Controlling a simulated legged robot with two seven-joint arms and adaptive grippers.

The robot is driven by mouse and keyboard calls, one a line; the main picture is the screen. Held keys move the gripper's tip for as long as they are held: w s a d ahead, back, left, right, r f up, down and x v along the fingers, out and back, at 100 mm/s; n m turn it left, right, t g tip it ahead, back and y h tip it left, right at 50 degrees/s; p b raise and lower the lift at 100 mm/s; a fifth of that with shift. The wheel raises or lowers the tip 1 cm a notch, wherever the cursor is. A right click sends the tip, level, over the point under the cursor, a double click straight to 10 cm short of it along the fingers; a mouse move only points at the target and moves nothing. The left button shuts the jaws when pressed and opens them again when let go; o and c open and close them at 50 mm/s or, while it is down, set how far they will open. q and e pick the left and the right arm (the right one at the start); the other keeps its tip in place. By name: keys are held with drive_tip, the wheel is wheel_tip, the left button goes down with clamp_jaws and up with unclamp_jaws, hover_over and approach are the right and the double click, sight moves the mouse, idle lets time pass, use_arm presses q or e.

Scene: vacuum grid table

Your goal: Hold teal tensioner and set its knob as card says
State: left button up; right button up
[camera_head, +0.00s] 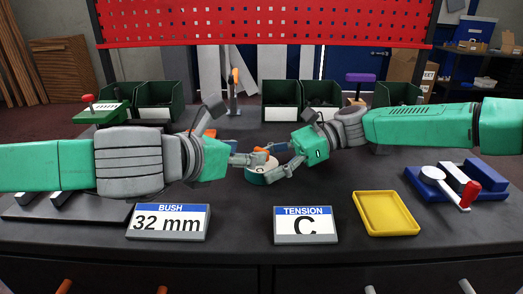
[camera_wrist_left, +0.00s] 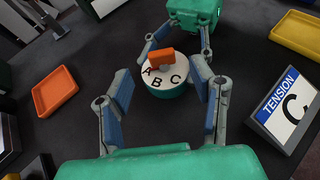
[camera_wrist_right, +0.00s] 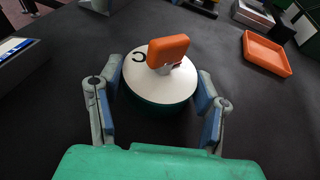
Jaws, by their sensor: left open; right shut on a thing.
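The teal tensioner (camera_head: 263,172) stands upright on the dark table, with a white dial lettered A, B and C and an orange knob (camera_wrist_left: 160,57). In the left wrist view the knob lies beside the A. The tension card (camera_head: 305,226) reads C. My right gripper (camera_wrist_right: 160,108) is shut on the tensioner's round teal body (camera_wrist_right: 158,108), one finger on each side. My left gripper (camera_wrist_left: 166,95) is open, facing the tensioner from the other side, its fingers apart from the knob and nothing between them in its grasp.
A card reading BUSH 32 mm (camera_head: 168,222) stands at front left. A yellow tray (camera_head: 386,213) and a blue fixture with a red handle (camera_head: 458,187) are at right. Green bins (camera_head: 160,98) line the back. An orange tray (camera_wrist_left: 58,91) lies near the tensioner.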

sight(261, 149)
use_arm(q)
drive_tip(key=x, duration=0.6)
clamp_jaws()
